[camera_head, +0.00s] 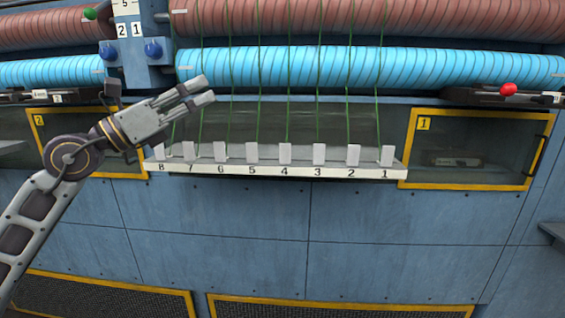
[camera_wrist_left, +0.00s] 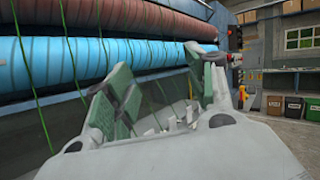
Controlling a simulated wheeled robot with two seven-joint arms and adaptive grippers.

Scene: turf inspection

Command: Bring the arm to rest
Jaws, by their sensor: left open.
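My left gripper (camera_head: 199,93) reaches in from the left in the head view. It is open and empty, in front of the green strands near the left end of the white numbered ledge (camera_head: 275,170). In the left wrist view its two green-padded fingers (camera_wrist_left: 160,95) stand apart with nothing between them. My right gripper does not show in either view.
A blue roller (camera_head: 300,66) and a red-brown roller (camera_head: 370,18) run across the blue machine, with green strands hanging down to the ledge. Yellow-framed window 1 (camera_head: 470,187) is at the right. Several bins (camera_wrist_left: 270,104) stand far back in the wrist view.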

